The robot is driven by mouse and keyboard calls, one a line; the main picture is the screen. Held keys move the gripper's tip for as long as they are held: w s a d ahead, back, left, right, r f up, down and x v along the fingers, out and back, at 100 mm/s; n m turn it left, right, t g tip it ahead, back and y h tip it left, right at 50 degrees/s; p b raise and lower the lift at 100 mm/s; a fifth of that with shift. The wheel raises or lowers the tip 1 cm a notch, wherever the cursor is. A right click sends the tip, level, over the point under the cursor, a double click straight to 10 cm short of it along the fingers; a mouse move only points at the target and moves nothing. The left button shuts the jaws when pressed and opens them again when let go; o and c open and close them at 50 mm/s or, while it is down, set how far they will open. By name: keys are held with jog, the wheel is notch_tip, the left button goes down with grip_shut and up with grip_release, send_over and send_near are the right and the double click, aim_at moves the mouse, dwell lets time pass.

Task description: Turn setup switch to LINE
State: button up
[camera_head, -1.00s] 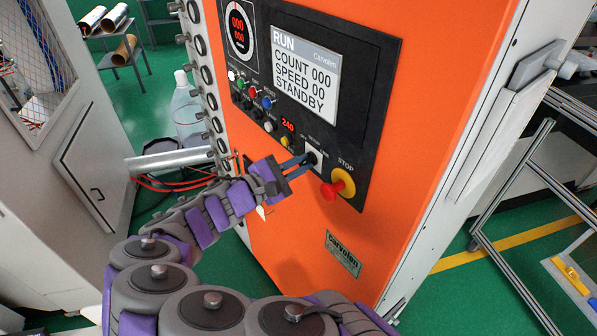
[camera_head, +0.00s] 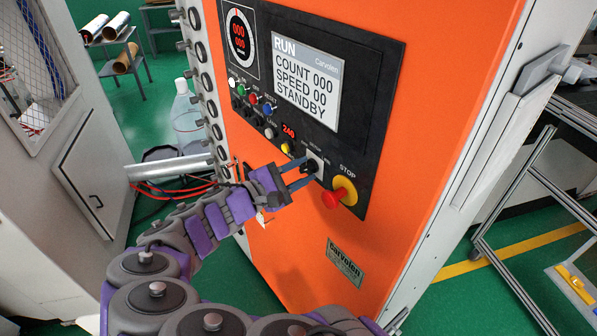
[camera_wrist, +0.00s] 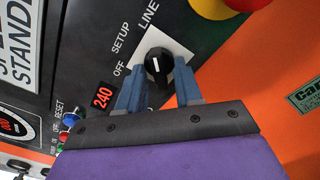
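The setup switch is a black knob (camera_wrist: 158,63) on a white plate (camera_wrist: 165,42), with OFF, SETUP and LINE printed beside it. In the wrist view its short white mark runs nearly up the picture, towards the LINE word. In the head view the switch (camera_head: 313,166) sits left of the STOP button. My gripper (camera_head: 309,170) is at the switch with its blue fingers apart. In the wrist view the gripper (camera_wrist: 157,78) has one finger on each side of the knob, with gaps visible. How deep the tips reach is unclear.
The red STOP button (camera_head: 332,198) on its yellow base stands out close beside my gripper. Several small coloured buttons and a red 240 display (camera_head: 289,131) are to the left. The screen (camera_head: 306,77) reads RUN and STANDBY. A grey pipe (camera_head: 168,168) lies left of the arm.

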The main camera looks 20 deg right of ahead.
jog(key=shift+o, duration=0.2)
jog(key=v, duration=1.7)
jog(key=shift+a+p, duration=0.25)
jog(key=shift+p, duration=0.05)
jog(key=shift+s+d, duration=0.1)
jog(key=s+d+f+m+g+y+b, duration=0.2)
jog(key=s+d+m+g+y+b, duration=0.25)
jog(key=d, duration=0.45)
jog(key=s+d+f+m+g+y+b, duration=0.1)
jog(key=s+d+f+m+g, duration=0.1)
jog(key=s+d+m+g, duration=0.45)
jog(key=s+f+m+t+y+b, duration=0.1)
jog(key=s+f+y, duration=0.3)
jog(key=s, duration=0.4)
jog(key=s+f+m+t+y, duration=0.1)
jog(key=s+f+y, duration=0.3)
jog(key=s+y, duration=0.3)
jog(key=shift+s+f+b, duration=0.3)
jog(key=shift+s+b, duration=0.05)
jog(key=shift+s, duration=0.3)
